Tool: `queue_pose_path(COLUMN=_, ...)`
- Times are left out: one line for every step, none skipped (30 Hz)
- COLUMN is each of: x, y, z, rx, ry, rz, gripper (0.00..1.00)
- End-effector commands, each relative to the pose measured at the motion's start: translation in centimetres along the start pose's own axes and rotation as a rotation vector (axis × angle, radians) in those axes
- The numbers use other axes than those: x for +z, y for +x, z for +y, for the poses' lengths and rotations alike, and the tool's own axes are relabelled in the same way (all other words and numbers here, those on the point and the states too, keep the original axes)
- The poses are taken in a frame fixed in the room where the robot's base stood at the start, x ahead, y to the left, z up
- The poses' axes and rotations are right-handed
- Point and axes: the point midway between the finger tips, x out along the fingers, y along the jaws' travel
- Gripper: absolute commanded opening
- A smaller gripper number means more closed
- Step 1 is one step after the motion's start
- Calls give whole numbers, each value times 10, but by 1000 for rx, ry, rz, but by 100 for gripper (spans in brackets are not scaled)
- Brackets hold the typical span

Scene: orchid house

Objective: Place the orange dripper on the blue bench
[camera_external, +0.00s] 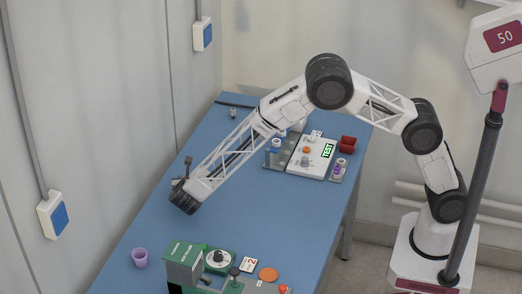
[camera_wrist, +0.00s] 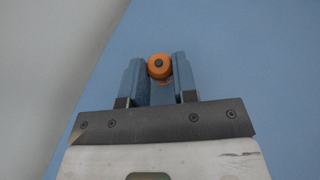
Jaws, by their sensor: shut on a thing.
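The orange dripper (camera_wrist: 159,66) is a small round orange piece with a dark centre. In the wrist view it sits between the two blue-grey fingers of my gripper (camera_wrist: 159,68), which is shut on it. Behind it lies the bare blue bench (camera_wrist: 245,70), which also fills the middle of the external view (camera_external: 245,215). I cannot tell whether the dripper touches the bench. In the external view my arm's end is over the left part of the bench, and the fingers and dripper cannot be made out there.
A purple cup (camera_external: 140,258) stands at the front left. A green device (camera_external: 186,262) and a flat orange disc (camera_external: 268,274) are at the front. A white meter (camera_external: 311,158) and red container (camera_external: 348,144) are at the back right. The bench's middle is clear; a wall (camera_wrist: 60,70) borders its left.

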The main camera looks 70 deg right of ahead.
Motion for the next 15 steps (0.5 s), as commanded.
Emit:
queue_pose_path(x=-1, y=0, z=0, rx=0, ry=0, rz=0, gripper=5)
queue_pose_path(x=-1, y=1, z=0, rx=0, ry=0, rz=0, gripper=5)
queue_pose_path(x=-2, y=1, z=0, rx=0, ry=0, rz=0, gripper=5)
queue_pose_path(x=-3, y=1, z=0, rx=0, ry=0, rz=0, gripper=5)
queue_pose_path(x=-3, y=1, z=0, rx=0, ry=0, rz=0, gripper=28)
queue_pose_path(x=-3, y=1, z=0, rx=0, ry=0, rz=0, gripper=34)
queue_pose_path(x=-3, y=1, z=0, rx=0, ry=0, rz=0, gripper=39)
queue_pose_path(x=-3, y=1, z=0, rx=0, ry=0, rz=0, gripper=44)
queue_pose_path(x=-3, y=1, z=0, rx=0, ry=0, rz=0, gripper=50)
queue_pose_path(x=-3, y=1, z=0, rx=0, ry=0, rz=0, gripper=52)
queue_pose_path(x=-3, y=1, z=0, rx=0, ry=0, rz=0, gripper=52)
queue_pose_path(x=-3, y=1, z=0, rx=0, ry=0, rz=0, gripper=52)
queue_pose_path(x=-3, y=1, z=0, rx=0, ry=0, rz=0, gripper=52)
queue_pose_path(x=-3, y=1, z=0, rx=0, ry=0, rz=0, gripper=52)
queue_pose_path(x=-3, y=1, z=0, rx=0, ry=0, rz=0, gripper=52)
